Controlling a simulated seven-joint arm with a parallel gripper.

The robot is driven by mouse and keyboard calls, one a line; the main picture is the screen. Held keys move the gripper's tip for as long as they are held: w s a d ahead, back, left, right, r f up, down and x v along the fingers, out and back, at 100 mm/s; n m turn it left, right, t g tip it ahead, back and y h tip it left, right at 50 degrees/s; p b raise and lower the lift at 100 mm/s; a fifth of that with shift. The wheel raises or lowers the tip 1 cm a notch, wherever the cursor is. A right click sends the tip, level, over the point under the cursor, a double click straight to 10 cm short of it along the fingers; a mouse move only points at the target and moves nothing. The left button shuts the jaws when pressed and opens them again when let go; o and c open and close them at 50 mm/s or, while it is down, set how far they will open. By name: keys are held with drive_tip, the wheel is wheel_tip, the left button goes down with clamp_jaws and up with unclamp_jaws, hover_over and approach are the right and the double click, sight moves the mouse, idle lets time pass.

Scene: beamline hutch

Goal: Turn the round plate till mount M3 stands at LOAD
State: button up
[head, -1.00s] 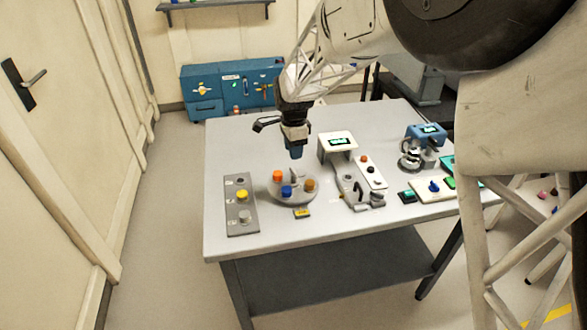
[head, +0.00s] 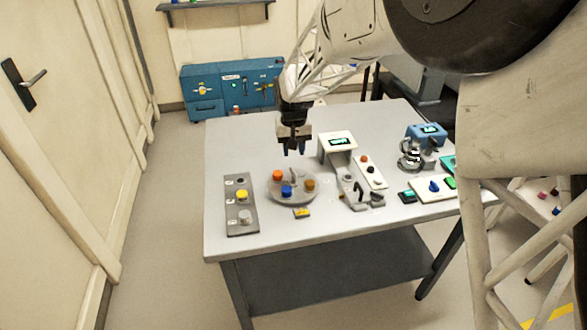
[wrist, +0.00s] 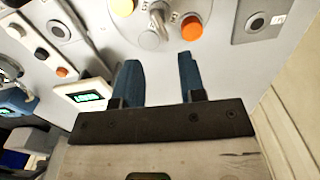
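The round plate (head: 303,200) lies near the front of the table. It carries an orange mount (head: 277,175), a blue mount (head: 286,190), a brownish-orange mount (head: 310,185) and a grey upright piece (head: 294,173). A small yellow tag (head: 302,213) lies just in front of the plate. I cannot read its lettering or any mount number. My gripper (head: 294,152) is open and empty above and behind the plate, apart from it. In the wrist view its two blue fingers (wrist: 161,78) are spread.
A grey strip (head: 236,220) with a yellow and a grey knob lies left of the plate. A white box with a green display (head: 338,141), a button panel (head: 369,170) and a grey fixture (head: 354,195) stand to the right. The table's back left is clear.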

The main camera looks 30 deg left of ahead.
sight(294, 170)
drive_tip(key=shift+n, duration=1.3)
drive_tip(key=shift+f, duration=0.1)
drive_tip(key=shift+f, duration=3.85)
drive_tip(key=shift+c, duration=0.4)
clamp_jaws()
